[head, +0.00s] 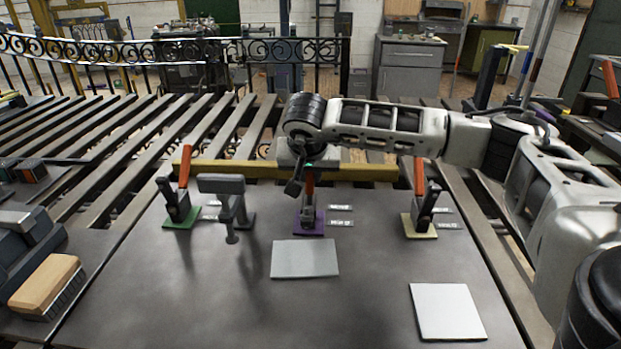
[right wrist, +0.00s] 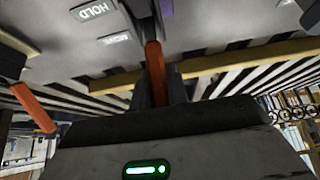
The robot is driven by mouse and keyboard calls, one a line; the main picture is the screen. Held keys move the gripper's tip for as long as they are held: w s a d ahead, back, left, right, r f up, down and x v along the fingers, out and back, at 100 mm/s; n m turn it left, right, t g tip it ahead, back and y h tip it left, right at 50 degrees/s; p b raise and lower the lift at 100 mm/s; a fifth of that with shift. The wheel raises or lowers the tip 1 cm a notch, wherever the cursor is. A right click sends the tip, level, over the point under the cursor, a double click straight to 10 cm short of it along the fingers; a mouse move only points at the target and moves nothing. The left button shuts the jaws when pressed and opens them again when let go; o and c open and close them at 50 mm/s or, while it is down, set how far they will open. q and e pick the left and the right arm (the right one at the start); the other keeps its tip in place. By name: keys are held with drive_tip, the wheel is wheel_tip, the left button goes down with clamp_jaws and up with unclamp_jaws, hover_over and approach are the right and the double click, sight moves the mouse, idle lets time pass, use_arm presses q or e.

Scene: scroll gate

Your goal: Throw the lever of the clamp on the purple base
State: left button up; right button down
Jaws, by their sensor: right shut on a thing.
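The purple base (head: 309,222) stands at the middle back of the grey plate and carries a dark clamp with an orange lever (head: 310,184). The lever stands roughly upright, its top hidden by my right gripper. My right gripper (head: 298,186) is over this clamp, its arm coming in from the right. In the right wrist view the orange lever (right wrist: 155,72) sits between the two dark fingers, which are shut on it. A bit of the purple base (right wrist: 166,8) shows at the top edge there. My left gripper is not in view.
Similar orange-levered clamps stand on a green base (head: 181,222) at left and a yellow base (head: 419,232) at right. A grey post with a crossbar (head: 226,190) stands beside the green one. A yellow bar (head: 240,170) runs behind. Two pale squares (head: 304,259) (head: 447,311) lie in front.

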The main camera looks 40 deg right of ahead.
drive_tip(key=shift+s+a+r+t, duration=0.1)
drive_tip(key=shift+r+t, duration=0.05)
drive_tip(key=shift+t, duration=0.15)
drive_tip(key=c, duration=1.4)
unclamp_jaws()
drive_tip(key=shift+o, duration=0.2)
drive_tip(key=b+v, duration=0.1)
drive_tip(key=v, duration=1.5)
drive_tip(key=shift+a, duration=0.25)
